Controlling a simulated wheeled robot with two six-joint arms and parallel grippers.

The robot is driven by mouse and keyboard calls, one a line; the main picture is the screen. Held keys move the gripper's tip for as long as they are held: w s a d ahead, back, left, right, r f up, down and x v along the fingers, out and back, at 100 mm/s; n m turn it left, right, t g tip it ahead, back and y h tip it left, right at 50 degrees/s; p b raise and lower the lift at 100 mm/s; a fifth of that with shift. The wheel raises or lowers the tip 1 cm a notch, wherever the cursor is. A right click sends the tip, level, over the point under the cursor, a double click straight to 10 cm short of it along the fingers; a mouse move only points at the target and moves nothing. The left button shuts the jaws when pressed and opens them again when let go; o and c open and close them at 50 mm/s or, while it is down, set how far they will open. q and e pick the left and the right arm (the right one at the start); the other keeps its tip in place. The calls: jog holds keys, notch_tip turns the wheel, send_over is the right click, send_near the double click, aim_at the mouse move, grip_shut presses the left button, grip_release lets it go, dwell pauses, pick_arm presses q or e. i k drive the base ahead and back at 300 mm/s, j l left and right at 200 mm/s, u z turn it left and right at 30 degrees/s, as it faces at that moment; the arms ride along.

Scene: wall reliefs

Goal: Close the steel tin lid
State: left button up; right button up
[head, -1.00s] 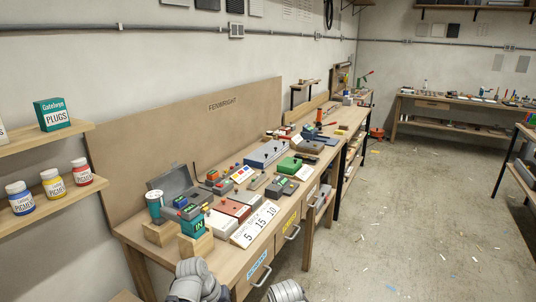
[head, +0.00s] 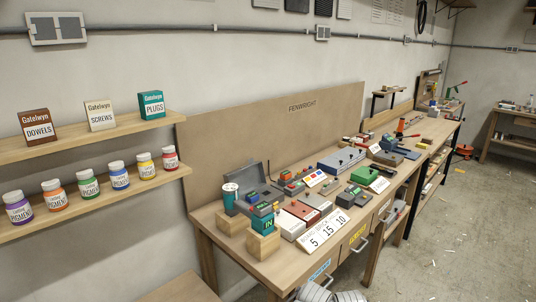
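A grey steel tin (head: 270,192) stands near the left end of the long workbench (head: 232,248), close to the backboard. Its lid (head: 253,177) is raised and leans up at the back, so the tin is open. Neither of my grippers is in view. Only grey rounded parts of my arms show at the bottom edge, below the bench front.
Wooden blocks (head: 263,245), a teal and white cup (head: 230,198), a number card (head: 325,231) and several small devices crowd the bench's near end. Wall shelves (head: 90,206) with pigment jars and boxes are at the left. Open floor (head: 440,230) lies to the right.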

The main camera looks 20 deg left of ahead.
aim_at(250, 176)
jog(key=i+l+u, duration=0.15)
jog(key=i+l, duration=0.2)
jog(key=i+l+u, duration=0.35)
jog(key=i+l, duration=0.25)
jog(key=l, duration=0.3)
